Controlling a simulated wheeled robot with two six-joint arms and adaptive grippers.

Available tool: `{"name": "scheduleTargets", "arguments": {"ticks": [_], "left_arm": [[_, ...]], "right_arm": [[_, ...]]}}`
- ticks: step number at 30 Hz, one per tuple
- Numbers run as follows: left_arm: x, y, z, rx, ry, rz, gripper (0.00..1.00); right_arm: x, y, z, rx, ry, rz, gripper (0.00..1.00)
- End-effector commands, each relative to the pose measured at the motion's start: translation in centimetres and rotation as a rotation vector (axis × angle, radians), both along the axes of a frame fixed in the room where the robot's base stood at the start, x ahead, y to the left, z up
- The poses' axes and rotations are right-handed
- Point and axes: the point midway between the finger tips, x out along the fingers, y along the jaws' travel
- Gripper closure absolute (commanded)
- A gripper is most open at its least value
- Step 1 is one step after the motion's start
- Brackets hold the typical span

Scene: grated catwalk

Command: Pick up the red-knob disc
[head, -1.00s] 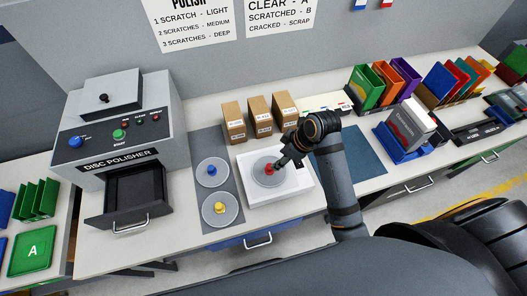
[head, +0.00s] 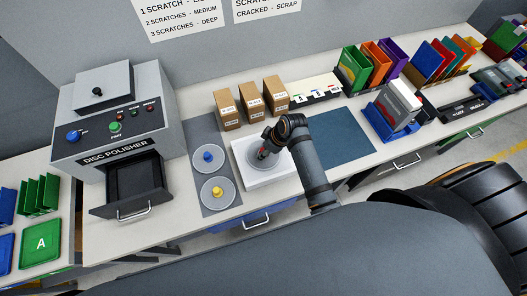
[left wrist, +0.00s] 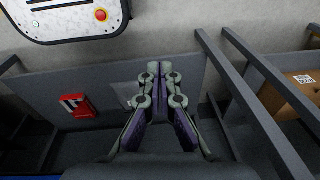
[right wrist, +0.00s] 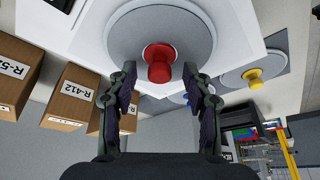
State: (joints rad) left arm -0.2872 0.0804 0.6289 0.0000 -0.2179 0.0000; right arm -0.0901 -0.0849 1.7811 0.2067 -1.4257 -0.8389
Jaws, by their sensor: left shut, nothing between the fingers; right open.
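The red-knob disc (head: 257,160) lies on a white square stand on the bench, partly hidden by my right gripper (head: 266,153). In the right wrist view, the red knob (right wrist: 159,63) stands up from the grey disc (right wrist: 190,30). The open right fingers (right wrist: 159,72) lie to either side of the knob's near end, with a visible gap on each side. My left gripper (left wrist: 155,78) is shut and empty, away from the disc, and is not seen in the head view.
A blue-knob disc (head: 207,157) and a yellow-knob disc (head: 217,192) lie on a grey mat left of the stand. The disc polisher (head: 113,130) has its drawer (head: 130,187) open. Several cardboard boxes (head: 250,97) stand behind. A blue mat (head: 340,140) to the right is clear.

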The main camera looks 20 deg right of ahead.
Motion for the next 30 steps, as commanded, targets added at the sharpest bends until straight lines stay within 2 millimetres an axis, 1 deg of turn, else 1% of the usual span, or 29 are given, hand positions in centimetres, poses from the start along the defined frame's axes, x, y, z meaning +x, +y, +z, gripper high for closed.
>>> {"name": "scheduleTargets", "arguments": {"ticks": [4, 6, 9, 20, 21, 30], "left_arm": [[-1.8, 0.0, 0.1, 0.0, 0.027, 0.001, 1.0], [-2.3, 0.0, 0.0, 0.0, 0.034, 0.002, 1.0], [-2.3, 0.0, -0.1, 0.0, 0.035, 0.002, 1.0], [-1.5, 0.0, 0.0, 0.0, 0.023, 0.001, 1.0], [-1.5, 0.0, 0.0, 0.0, 0.022, 0.001, 1.0], [-1.4, 0.0, 0.1, 0.0, 0.02, 0.0, 1.0]], "right_arm": [[0.2, 0.3, -0.9, -0.001, 0.0, 0.001, 0.5], [0.2, 0.3, -1.0, -0.002, 0.0, 0.001, 0.5], [0.2, 0.2, -1.0, -0.002, 0.0, 0.001, 0.5], [0.2, 0.2, -0.9, -0.002, 0.0, 0.001, 0.99], [0.2, 0.2, -0.9, -0.002, 0.0, 0.001, 1.0], [0.3, 0.2, -0.8, -0.001, -0.001, 0.001, 1.0]]}}
